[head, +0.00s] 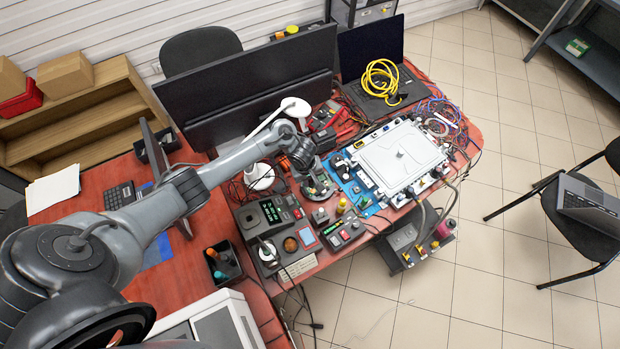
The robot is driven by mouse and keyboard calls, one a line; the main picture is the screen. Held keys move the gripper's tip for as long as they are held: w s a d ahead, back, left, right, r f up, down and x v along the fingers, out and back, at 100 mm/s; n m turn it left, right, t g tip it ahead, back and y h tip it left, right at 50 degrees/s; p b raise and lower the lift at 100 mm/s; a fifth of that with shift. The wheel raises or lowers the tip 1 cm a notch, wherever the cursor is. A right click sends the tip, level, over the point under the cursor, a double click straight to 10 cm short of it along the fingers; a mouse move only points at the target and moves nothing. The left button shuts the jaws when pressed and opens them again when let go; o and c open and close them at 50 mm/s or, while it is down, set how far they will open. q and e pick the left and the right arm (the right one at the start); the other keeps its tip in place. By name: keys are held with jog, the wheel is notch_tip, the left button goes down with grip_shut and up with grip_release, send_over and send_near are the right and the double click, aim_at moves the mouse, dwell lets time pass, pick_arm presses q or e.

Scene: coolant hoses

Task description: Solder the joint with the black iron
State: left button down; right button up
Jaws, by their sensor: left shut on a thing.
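My left gripper (318,184) hangs over the red workbench, just left of the blue mat. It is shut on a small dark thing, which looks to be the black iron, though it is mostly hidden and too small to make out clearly. A black soldering station (265,216) with a green-lit display stands on the bench left of and below the gripper. The joint cannot be picked out at this size. My right gripper is not in view.
A white flat housing (399,156) lies on the blue mat (362,203), ringed by hoses and wires. A large black monitor (245,85) stands behind my left arm. A laptop (372,48) with a yellow cable coil (380,80) is at the back. Small boxes crowd the front edge.

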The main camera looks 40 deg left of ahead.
pick_arm(q)
jog(key=shift+f, duration=0.45)
dwell(0.5)
dwell(2.3)
jog(key=shift+r, duration=0.1)
dwell(0.6)
jog(key=shift+r+p, duration=0.5)
jog(key=shift+p, duration=0.2)
notch_tip(320, 180, up, 5)
jog(key=p, duration=0.7)
jog(key=shift+f, duration=0.1)
